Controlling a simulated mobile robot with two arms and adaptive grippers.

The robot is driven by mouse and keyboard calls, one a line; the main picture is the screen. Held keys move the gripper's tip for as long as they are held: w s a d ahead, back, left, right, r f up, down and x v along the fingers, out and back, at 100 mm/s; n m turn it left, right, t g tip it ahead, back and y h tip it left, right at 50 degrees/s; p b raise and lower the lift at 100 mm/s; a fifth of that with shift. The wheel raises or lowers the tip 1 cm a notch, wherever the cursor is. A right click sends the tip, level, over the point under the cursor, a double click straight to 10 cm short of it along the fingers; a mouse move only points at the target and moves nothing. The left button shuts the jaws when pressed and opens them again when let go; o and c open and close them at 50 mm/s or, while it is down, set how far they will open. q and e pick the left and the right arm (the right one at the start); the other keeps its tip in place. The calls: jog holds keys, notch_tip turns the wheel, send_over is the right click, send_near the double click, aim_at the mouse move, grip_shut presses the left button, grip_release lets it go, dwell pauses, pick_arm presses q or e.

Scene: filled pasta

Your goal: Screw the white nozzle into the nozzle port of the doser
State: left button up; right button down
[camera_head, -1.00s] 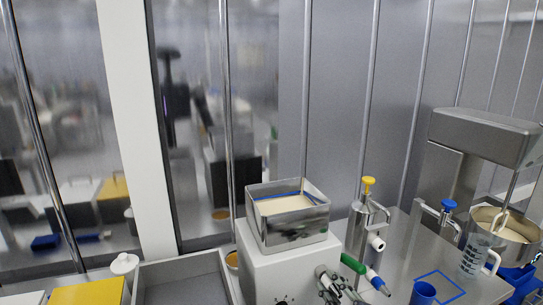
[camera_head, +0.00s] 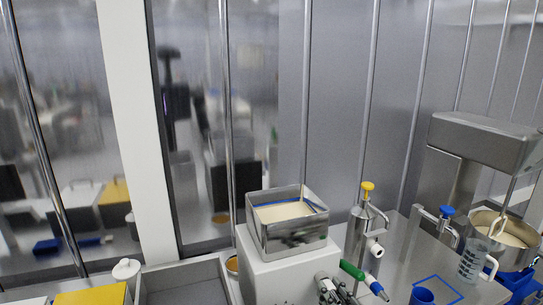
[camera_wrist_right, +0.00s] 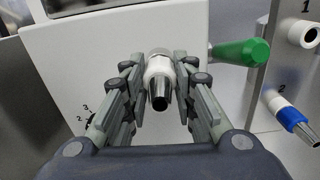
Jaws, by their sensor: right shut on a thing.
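The doser is a white box (camera_head: 284,276) with a square steel hopper of cream filling on top. The white nozzle (camera_wrist_right: 158,72), a white collar with a steel tip, sits between the fingers of my right gripper (camera_wrist_right: 159,82), which is shut on it. The nozzle's tip points toward the wrist camera, and its rear faces the doser front (camera_wrist_right: 100,45). A bit of metal shows behind the collar; whether the threads are engaged is hidden. In the head view my right gripper (camera_head: 331,291) is at the doser's front, at the bottom edge. My left gripper is not in view.
A green handle (camera_wrist_right: 240,52) juts out right of the nozzle. A steel holder (camera_wrist_right: 268,80) farther right carries a blue nozzle (camera_wrist_right: 290,118). A yellow-topped dispenser (camera_head: 367,217) and a mixer (camera_head: 480,143) stand to the right; a grey tray (camera_head: 147,289) is at left.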

jog(key=m+p, duration=0.1)
jog(key=m, duration=0.1)
jog(key=m+p, duration=0.1)
jog(key=m, duration=0.1)
jog(key=m+p, duration=0.1)
jog(key=m, duration=0.1)
jog(key=shift+r+m+p, duration=0.3)
jog(key=shift+r+p, duration=0.05)
jog(key=shift+r, duration=0.05)
jog(key=shift+f+m, duration=0.35)
jog(key=shift+m, duration=1.25)
jog(key=shift+m, duration=1.1)
jog(key=m, duration=0.3)
jog(key=shift+m, duration=0.3)
